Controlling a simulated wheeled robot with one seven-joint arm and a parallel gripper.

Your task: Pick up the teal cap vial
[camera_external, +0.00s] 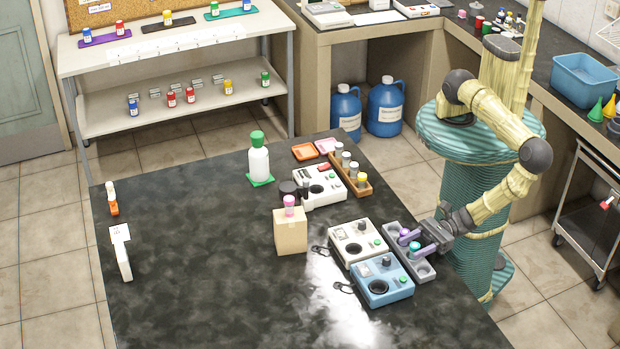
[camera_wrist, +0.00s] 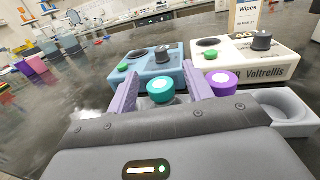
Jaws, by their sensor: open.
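The teal cap vial (camera_wrist: 160,87) stands in a grey rack with round wells (camera_wrist: 290,128). In the wrist view its teal cap, with a pale centre, shows between the two purple fingers of my gripper (camera_wrist: 162,84). The gripper is open, with a gap beside the cap; whether either finger touches it is unclear. A purple cap vial (camera_wrist: 223,82) stands just right of the right finger. In the external view my gripper (camera_external: 409,241) reaches in over the rack (camera_external: 424,271) from the right, and the teal cap (camera_external: 414,247) shows at its fingers.
A blue device (camera_external: 382,281) and a white device (camera_external: 357,243) stand close beside the rack on the dark table. A cardboard box (camera_external: 290,236) stands left of them. A wooden vial rack (camera_external: 363,187) is farther back. The table's left part is mostly clear.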

